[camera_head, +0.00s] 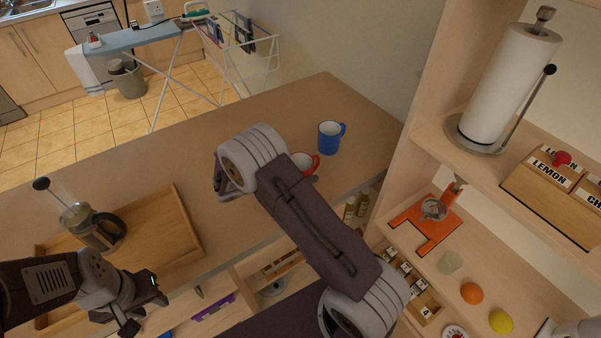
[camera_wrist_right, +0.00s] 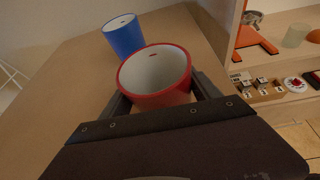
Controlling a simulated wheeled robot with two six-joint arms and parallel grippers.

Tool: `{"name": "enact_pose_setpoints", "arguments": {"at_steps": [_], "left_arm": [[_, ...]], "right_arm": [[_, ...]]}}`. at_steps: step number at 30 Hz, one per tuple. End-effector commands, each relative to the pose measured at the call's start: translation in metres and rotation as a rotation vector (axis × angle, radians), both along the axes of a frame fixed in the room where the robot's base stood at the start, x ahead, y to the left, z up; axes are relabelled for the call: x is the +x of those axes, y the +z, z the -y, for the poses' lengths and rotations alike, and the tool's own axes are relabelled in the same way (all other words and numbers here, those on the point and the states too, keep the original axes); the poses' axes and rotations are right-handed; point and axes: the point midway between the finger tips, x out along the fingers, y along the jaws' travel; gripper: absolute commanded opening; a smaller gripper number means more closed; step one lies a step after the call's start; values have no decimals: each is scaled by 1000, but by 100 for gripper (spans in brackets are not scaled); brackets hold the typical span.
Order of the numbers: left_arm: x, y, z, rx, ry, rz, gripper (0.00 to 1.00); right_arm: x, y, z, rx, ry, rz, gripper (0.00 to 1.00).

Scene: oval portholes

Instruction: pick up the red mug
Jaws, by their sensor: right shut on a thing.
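The red mug (camera_wrist_right: 155,100) is white inside and sits between the two dark fingers of my right gripper (camera_wrist_right: 163,96), which is shut on it. In the head view the mug (camera_head: 304,163) shows only in part, with its red handle, behind my right arm. My right fingers are hidden there. I cannot tell whether the mug touches the counter. My left gripper (camera_head: 147,312) is at the lower left, apart from the mug; its fingers look spread and empty.
A blue mug (camera_head: 330,137) stands just beyond the red one on the brown counter (camera_head: 335,95). Shelves with a paper towel roll (camera_head: 508,85) rise at right. The counter's middle is clear.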

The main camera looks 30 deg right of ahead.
Motion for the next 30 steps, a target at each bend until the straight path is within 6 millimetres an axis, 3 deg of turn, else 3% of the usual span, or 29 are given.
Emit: {"name": "enact_pose_setpoints", "arguments": {"at_steps": [8, 16, 24, 30], "left_arm": [[0, 0, 0, 0, 0, 0, 36], [0, 0, 0, 0, 0, 0, 36], [0, -1, 0, 0, 0, 0, 36], [0, -1, 0, 0, 0, 0, 36]], "right_arm": [[0, 4, 0, 0, 0, 2, 15], [1, 45, 0, 1, 0, 8, 15], [-3, 80, -66, 0, 5, 5, 15], [-6, 102, -103, 1, 4, 4, 15]]}}
